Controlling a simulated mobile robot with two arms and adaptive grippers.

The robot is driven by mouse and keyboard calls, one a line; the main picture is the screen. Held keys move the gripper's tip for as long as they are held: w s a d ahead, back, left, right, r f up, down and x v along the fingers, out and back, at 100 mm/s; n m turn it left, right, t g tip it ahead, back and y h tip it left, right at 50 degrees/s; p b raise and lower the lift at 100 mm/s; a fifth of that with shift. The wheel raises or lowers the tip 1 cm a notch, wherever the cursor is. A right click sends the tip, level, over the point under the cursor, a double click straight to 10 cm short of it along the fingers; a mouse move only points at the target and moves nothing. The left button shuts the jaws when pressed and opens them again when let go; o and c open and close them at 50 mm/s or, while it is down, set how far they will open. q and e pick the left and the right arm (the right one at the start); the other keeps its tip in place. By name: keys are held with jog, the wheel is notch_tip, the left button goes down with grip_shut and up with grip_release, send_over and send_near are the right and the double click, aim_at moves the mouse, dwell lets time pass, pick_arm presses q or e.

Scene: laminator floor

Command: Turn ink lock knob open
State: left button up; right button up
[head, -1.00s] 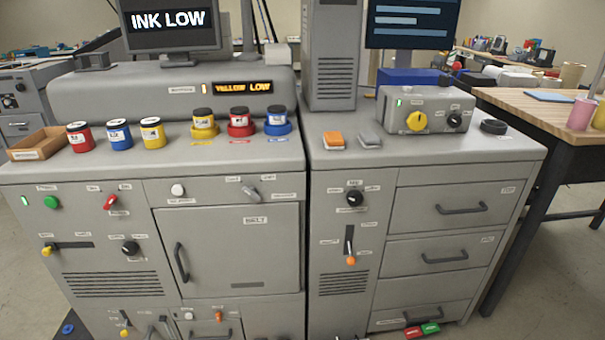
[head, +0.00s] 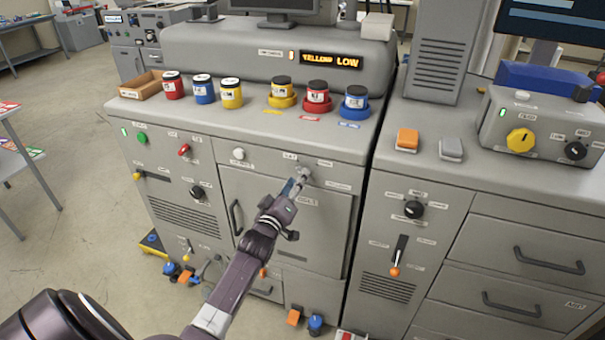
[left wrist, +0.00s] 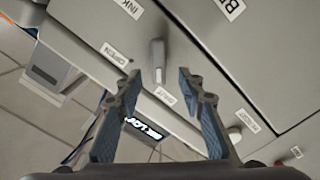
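The ink lock knob (head: 304,174) is a small light-grey lever knob on the upper front panel of the left cabinet, above a closed door (head: 283,215). In the left wrist view the knob (left wrist: 157,60) lies just beyond and between the fingertips, near labels reading OPEN and SHUT. My left gripper (head: 294,187) reaches up to the knob in the head view. In the left wrist view it (left wrist: 160,80) is open, with a gap on both sides of the knob; I see no contact. My right gripper is not in view.
Ink jars, among them a yellow one (head: 231,93), stand on the cabinet top (head: 245,125) above the knob. A red lever (head: 184,150) and a white button (head: 238,154) sit left on the panel. A second cabinet with drawers (head: 535,258) stands to the right.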

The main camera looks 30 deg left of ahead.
pick_arm(q)
jog(key=shift+x, duration=1.5)
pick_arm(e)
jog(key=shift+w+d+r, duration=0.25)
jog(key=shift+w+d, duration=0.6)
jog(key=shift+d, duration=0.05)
pick_arm(q)
jog(key=shift+d, duration=0.15)
jog(key=c, duration=1)
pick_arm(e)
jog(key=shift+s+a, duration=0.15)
